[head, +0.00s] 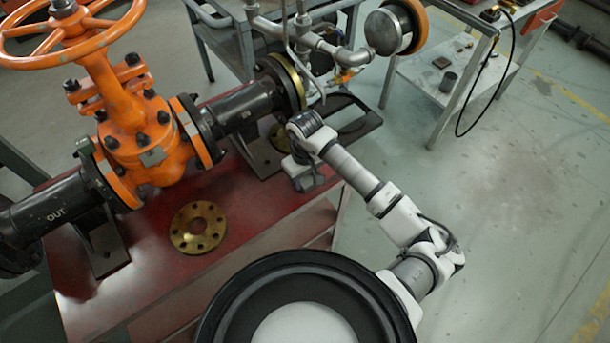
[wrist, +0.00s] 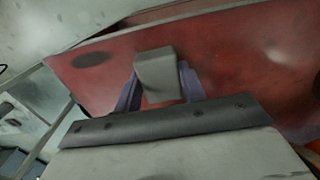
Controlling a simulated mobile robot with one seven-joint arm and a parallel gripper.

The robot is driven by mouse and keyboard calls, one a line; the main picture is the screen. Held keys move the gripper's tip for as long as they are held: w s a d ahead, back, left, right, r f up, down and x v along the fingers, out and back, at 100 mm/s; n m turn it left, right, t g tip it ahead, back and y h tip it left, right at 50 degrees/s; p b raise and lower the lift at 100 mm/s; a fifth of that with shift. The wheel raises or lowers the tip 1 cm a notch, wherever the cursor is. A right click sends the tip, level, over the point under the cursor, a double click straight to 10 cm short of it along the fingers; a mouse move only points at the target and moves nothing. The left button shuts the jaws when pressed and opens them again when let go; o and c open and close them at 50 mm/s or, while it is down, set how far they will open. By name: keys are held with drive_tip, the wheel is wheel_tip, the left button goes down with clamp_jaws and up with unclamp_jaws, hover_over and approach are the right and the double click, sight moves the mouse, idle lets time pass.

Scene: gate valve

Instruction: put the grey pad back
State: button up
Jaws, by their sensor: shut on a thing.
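The grey pad (wrist: 157,78) is a small grey block between the two purplish fingers of my gripper (wrist: 158,85) in the wrist view. My gripper is shut on it, with the red table top (wrist: 225,60) behind and below. I cannot tell whether the pad touches the table. In the head view my gripper (head: 304,178) is over the right end of the red table (head: 255,215), and the pad cannot be made out there. A dark oval spot (wrist: 95,60) lies on the red surface left of the pad.
An orange gate valve (head: 140,130) with black pipes stands behind and left of my gripper. A brass flange (head: 198,228) lies on the table. A black tray (head: 360,122) is just behind my wrist. A metal side table (head: 420,90) holds small parts. Floor at right is clear.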

sight(305, 178)
drive_tip(key=shift+f+b, duration=0.15)
drive_tip(key=shift+b, duration=0.15)
drive_tip(key=o, duration=0.9)
drive_tip(key=shift+o, duration=0.2)
drive_tip(key=shift+r+p, duration=0.35)
drive_tip(key=shift+p, duration=0.1)
drive_tip(key=shift+r+b, duration=0.35)
drive_tip(key=shift+b, duration=0.1)
wheel_tip(305, 178, up, 11)
drive_tip(key=b, duration=0.3)
